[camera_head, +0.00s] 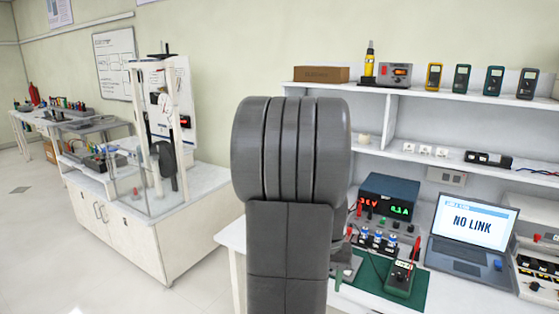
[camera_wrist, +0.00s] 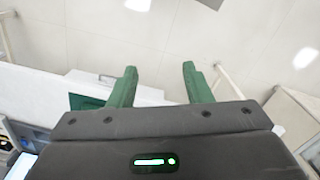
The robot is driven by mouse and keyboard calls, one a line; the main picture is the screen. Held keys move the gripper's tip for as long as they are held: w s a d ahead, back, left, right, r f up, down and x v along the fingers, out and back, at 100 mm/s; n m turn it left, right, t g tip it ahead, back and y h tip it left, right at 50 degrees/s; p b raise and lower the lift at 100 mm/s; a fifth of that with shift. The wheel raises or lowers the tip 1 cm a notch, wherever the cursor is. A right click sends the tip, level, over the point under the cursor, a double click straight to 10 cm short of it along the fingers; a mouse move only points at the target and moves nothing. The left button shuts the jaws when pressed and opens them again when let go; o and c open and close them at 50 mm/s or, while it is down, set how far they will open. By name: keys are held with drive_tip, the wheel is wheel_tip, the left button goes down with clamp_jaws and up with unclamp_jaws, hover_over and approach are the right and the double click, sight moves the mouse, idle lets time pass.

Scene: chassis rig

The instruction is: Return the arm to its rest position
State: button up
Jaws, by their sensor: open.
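My gripper (camera_wrist: 157,86) shows in the wrist view with two green fingers spread apart. It is open, with nothing between the fingers. Pale floor and the edge of a white bench (camera_wrist: 82,82) lie beyond it. In the head view my grey arm (camera_head: 290,200) stands upright in the middle and hides part of the workbench behind it. The gripper itself does not show in the head view.
A workbench at the right holds a laptop (camera_head: 474,223) reading "NO LINK", a power supply (camera_head: 388,200), a green mat (camera_head: 425,278) and a multimeter (camera_head: 400,278). Shelves (camera_head: 440,105) rise behind it. A white cabinet (camera_head: 130,235) stands left, with open floor before it.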

drive_tip(key=s, duration=0.1)
drive_tip(key=s+a+r+p, duration=0.1)
drive_tip(key=s, duration=0.1)
drive_tip(key=s+r, duration=0.1)
drive_tip(key=s, duration=0.1)
drive_tip(key=shift+s+a+p, duration=0.1)
drive_tip(key=shift+a+p, duration=0.1)
drive_tip(key=shift+p, duration=0.1)
drive_tip(key=shift+n, duration=0.3)
